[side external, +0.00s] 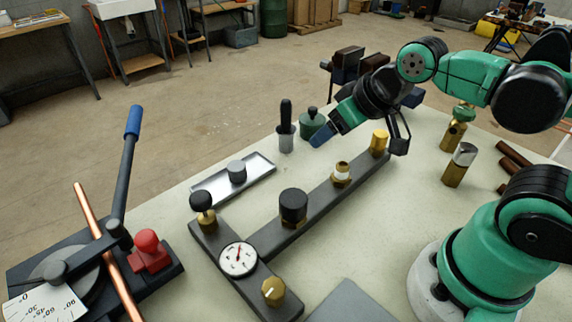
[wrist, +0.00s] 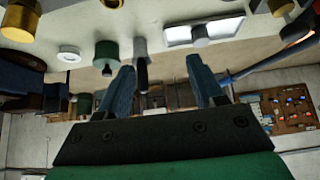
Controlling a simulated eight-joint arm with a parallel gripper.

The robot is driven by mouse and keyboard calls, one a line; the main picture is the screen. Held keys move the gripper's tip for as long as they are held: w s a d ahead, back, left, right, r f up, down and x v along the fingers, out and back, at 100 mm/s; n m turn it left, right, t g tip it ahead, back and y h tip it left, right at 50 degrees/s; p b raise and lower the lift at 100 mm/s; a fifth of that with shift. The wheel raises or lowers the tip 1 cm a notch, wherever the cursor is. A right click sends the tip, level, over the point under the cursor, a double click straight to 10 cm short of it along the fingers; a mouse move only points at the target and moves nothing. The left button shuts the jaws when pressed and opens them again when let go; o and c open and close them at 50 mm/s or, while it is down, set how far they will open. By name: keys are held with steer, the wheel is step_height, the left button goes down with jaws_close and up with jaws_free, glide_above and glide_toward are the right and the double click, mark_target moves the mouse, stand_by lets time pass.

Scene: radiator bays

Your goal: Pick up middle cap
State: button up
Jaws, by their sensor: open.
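A dark bar (side external: 325,195) runs across the bench. It carries a black round cap (side external: 293,204), a short brass fitting with a white band (side external: 341,174) at mid-bar, and a brass cap (side external: 380,140) at its far end. A grey cylindrical cap (side external: 236,171) stands in a shallow metal tray (side external: 260,165); the cap (wrist: 200,35) also shows in the wrist view. Which piece is the middle cap I cannot tell. My gripper (side external: 360,142) is open and empty above the far end of the bar, close to the brass cap. Its blue fingers are apart in the wrist view (wrist: 160,75).
A black-handled tool in a grey cup (side external: 286,138) and a green pot (side external: 311,122) stand behind the bar. A round gauge (side external: 238,259) and black knob (side external: 202,200) are at the near end. Brass cylinders (side external: 460,165) stand right. A bender with a blue-tipped lever (side external: 132,122) is left.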

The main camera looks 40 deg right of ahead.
steer(key=shift+o, duration=0.3)
stand_by(0.5)
steer(key=n+g, duration=0.7)
steer(key=n, duration=0.2)
glide_above(236, 165)
step_height(236, 165, down, 7)
steer(key=shift+s+f, duration=0.1)
steer(key=shift+f, duration=3)
steer(key=shift+c, duration=0.3)
